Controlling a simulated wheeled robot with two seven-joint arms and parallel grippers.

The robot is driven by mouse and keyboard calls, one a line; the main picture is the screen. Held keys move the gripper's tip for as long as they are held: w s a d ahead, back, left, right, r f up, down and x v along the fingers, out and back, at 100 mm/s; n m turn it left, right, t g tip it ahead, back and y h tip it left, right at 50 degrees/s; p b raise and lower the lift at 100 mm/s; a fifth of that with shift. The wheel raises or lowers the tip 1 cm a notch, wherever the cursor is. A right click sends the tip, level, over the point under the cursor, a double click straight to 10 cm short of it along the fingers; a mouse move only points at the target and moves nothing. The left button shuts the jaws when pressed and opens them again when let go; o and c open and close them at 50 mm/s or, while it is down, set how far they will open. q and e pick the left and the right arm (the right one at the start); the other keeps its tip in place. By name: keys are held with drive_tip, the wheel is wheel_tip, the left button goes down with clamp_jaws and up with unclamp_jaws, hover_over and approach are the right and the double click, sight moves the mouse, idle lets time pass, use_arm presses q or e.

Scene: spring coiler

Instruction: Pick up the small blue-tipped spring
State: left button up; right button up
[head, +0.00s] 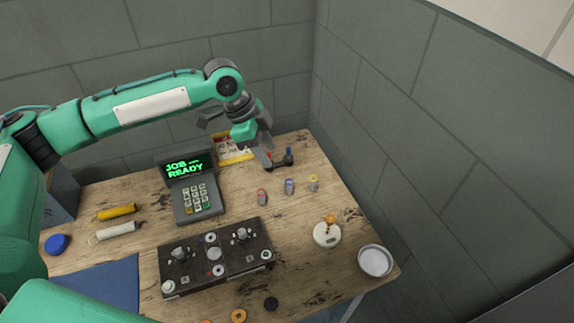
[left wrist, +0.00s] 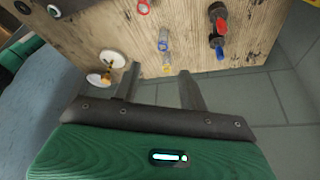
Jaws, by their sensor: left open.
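The small blue-tipped spring (head: 289,186) stands on the wooden table between a red-tipped spring (head: 262,196) and a yellow-tipped spring (head: 313,183). In the left wrist view the blue-tipped spring (left wrist: 163,42) is beyond the fingers, with the yellow-tipped one (left wrist: 167,68) nearer to them. My left gripper (head: 268,156) is open and empty, above the back right of the table, behind the springs and apart from them. Its two fingers (left wrist: 158,82) show in the left wrist view. My right gripper is out of view.
Red and blue-handled tools (head: 288,157) stand near the left gripper at the back edge. A keypad terminal (head: 190,187) reading JOB READY, a dark control panel (head: 215,256), a white round piece (head: 327,235) and a metal dish (head: 375,261) are around. A grey wall (head: 400,110) rises at the right.

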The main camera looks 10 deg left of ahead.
use_arm(q)
drive_tip(key=p, duration=0.1)
hover_over(289, 183)
drive_tip(key=s+a, duration=0.1)
drive_tip(key=a, duration=0.1)
drive_tip(key=f, duration=0.6)
drive_tip(key=shift+s+a+f, duration=0.1)
drive_tip(key=shift+s+f, duration=0.1)
drive_tip(key=shift+f, duration=0.7)
drive_tip(key=x, duration=0.2)
drive_tip(key=p+x, duration=0.1)
drive_tip(key=x, duration=0.1)
drive_tip(key=shift+w+d+f, duration=0.15)
drive_tip(key=shift+w+d, duration=0.1)
drive_tip(key=shift+d, duration=0.05)
drive_tip(key=shift+f, duration=0.2)
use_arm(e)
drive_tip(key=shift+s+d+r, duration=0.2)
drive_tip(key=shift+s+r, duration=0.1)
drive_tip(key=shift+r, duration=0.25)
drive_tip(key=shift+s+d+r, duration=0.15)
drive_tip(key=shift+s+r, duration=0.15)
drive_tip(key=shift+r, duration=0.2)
use_arm(q)
drive_tip(key=shift+c, duration=0.4)
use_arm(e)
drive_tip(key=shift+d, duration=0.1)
